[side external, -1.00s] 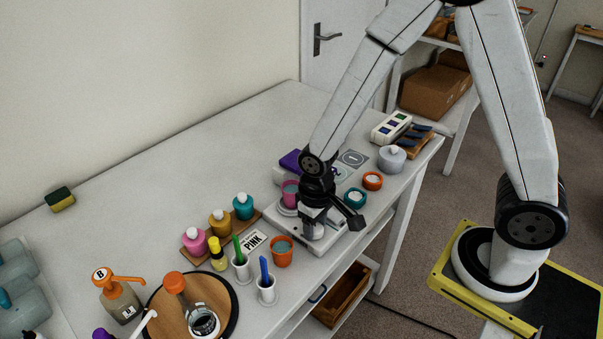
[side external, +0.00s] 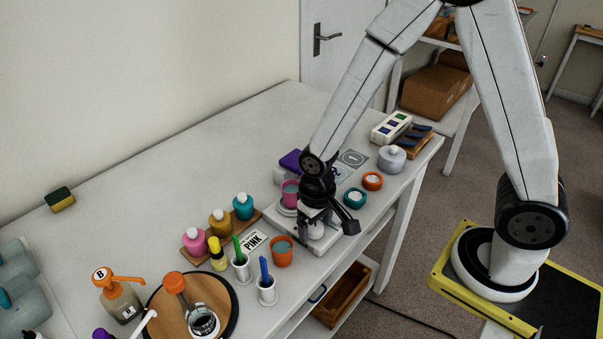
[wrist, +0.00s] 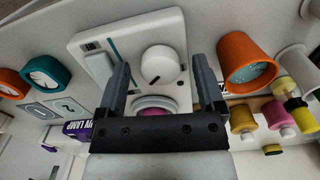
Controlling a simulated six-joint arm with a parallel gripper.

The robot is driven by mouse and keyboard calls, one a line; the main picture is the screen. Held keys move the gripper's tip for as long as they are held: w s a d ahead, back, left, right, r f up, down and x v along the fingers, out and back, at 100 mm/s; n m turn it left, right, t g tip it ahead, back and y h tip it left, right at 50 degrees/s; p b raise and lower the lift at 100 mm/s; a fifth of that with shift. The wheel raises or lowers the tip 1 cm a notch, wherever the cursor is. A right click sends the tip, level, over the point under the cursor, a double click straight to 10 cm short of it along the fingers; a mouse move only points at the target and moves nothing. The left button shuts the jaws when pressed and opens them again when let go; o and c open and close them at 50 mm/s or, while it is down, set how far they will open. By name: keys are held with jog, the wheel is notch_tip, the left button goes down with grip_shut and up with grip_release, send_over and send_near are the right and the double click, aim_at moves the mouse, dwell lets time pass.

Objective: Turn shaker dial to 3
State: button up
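The shaker (wrist: 95,42) is a white box that carries a pink cup (side external: 291,188) on a round platform. Its dial (wrist: 162,64) is a round white knob with a short black mark, which points down and slightly left in the wrist view. I cannot read any numbers around it. My gripper (wrist: 160,64) is open, with one dark finger on each side of the dial and a gap showing on both sides. In the side view, my gripper (side external: 318,222) is low over the shaker's front and partly hides the dial.
An orange cup (wrist: 247,62) stands close beside the shaker, with a PINK card (side external: 254,241) nearby. Several pigment bottles (side external: 220,222) stand to the left. A teal-rimmed pot (side external: 355,197) and an orange-rimmed pot (side external: 373,181) are on the other side.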

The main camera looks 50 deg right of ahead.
aim_at(316, 227)
jog(key=shift+r, duration=0.15)
jog(key=shift+r, duration=3.75)
jog(key=shift+d, duration=0.1)
jog(key=s+d+n+t, duration=0.1)
jog(key=s+d+t, duration=0.1)
jog(key=d, duration=0.4)
jog(key=shift+s+d+r+t, duration=0.15)
jog(key=shift+s+r+t, duration=0.2)
jog(key=shift+s, duration=0.3)
